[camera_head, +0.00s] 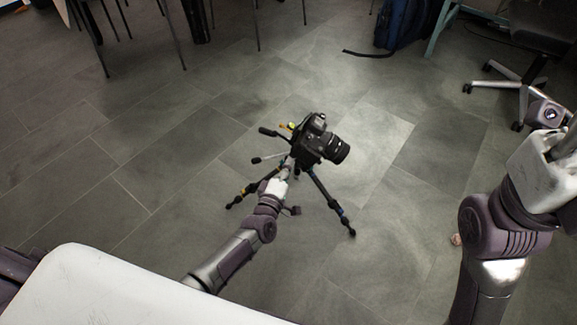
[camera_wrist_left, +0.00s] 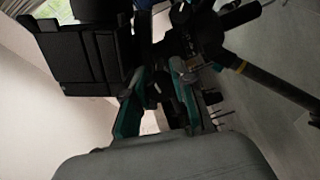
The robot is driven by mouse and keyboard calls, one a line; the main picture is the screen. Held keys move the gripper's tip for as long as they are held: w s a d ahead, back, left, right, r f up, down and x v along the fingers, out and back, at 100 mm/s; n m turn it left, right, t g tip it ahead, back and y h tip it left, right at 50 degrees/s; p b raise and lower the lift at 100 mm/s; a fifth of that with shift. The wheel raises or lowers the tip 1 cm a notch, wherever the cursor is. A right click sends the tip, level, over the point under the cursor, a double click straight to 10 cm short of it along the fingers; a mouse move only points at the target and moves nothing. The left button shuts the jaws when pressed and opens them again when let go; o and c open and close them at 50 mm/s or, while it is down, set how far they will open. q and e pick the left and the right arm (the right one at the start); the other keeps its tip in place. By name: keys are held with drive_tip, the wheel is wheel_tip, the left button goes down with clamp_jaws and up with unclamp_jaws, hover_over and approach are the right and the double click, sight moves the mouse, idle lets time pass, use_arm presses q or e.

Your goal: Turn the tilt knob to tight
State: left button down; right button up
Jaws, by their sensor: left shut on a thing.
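A black camera (camera_head: 314,139) sits on a small tripod (camera_head: 322,192) standing on the floor, its lens facing right. My left gripper (camera_head: 287,170) reaches up to the tripod head just below the camera, from the near side. In the left wrist view my left gripper (camera_wrist_left: 162,92) has its two green-sided fingers closed around a dark part between them, which looks like the tilt knob (camera_wrist_left: 165,88). The knob is mostly hidden by the fingers, and its marking cannot be read. The camera body also shows in that view (camera_wrist_left: 84,58). My right arm is at the right, with its fingers out of view.
Tripod handles (camera_head: 268,132) stick out to the left of the head, and the legs spread close around my left wrist. A swivel chair (camera_head: 510,88) and a blue bag (camera_head: 402,25) stand at the back right.

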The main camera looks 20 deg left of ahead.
use_arm(q)
drive_tip(key=c, duration=0.9)
unclamp_jaws()
drive_tip(key=s, duration=0.8)
drive_tip(key=shift+a+f, duration=0.1)
drive_tip(key=shift+a, duration=0.2)
